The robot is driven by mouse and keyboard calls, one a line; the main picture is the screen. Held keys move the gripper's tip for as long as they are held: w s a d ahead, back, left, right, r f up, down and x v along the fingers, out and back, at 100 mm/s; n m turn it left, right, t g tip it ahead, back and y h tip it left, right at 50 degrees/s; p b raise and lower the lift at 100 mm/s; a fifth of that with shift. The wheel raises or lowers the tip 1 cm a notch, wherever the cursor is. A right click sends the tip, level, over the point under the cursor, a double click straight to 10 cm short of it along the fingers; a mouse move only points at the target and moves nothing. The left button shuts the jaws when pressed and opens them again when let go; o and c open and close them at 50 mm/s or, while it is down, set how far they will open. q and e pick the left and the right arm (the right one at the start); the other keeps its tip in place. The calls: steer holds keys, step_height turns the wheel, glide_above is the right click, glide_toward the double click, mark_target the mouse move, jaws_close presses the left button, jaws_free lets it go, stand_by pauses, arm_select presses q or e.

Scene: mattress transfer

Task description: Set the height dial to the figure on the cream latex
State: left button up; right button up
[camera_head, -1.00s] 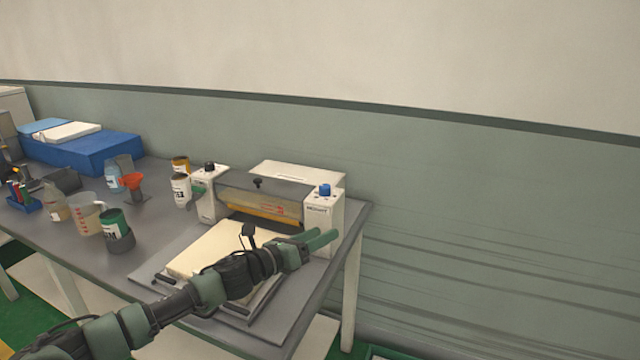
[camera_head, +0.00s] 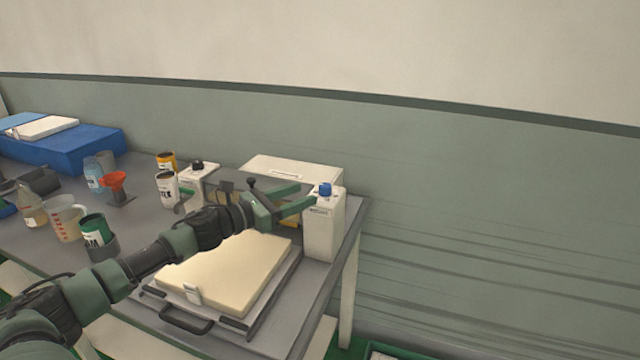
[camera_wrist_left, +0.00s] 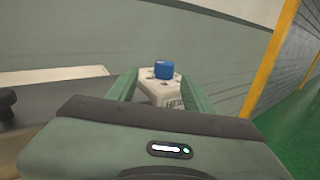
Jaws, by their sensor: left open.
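The blue height dial (camera_head: 325,189) sits on top of the white right-hand post (camera_head: 322,230) of the machine. My left gripper (camera_head: 298,196) is open, with its fingers pointing at the dial from the left. In the left wrist view the dial (camera_wrist_left: 163,70) stands beyond and between the two green fingertips, apart from them. Marks show around the dial, too small to read. The cream latex slab (camera_head: 230,270) lies on a tray in front of the machine, with a small pale tag (camera_head: 193,293) at its near edge; its figure is unreadable. My right gripper is out of view.
A black knob (camera_head: 197,165) tops the machine's left post. Cans, a measuring jug (camera_head: 67,217) and an orange funnel (camera_head: 113,181) stand on the table to the left. A blue block (camera_head: 75,148) lies farther back. The table ends just right of the machine.

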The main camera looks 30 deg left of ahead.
mark_target(320, 188)
arm_select(q)
steer(key=p+x, duration=0.1)
steer(key=x, duration=0.3)
steer(key=p+x, duration=0.1)
steer(key=x, duration=0.1)
steer(key=shift+w+d+r+p, duration=0.1)
steer(key=shift+d+r+p, duration=0.2)
steer(key=shift+d+p, duration=0.05)
steer(key=shift+w+d, duration=0.3)
steer(key=shift+w, duration=0.1)
steer(key=shift+w+f, duration=0.1)
jaws_close()
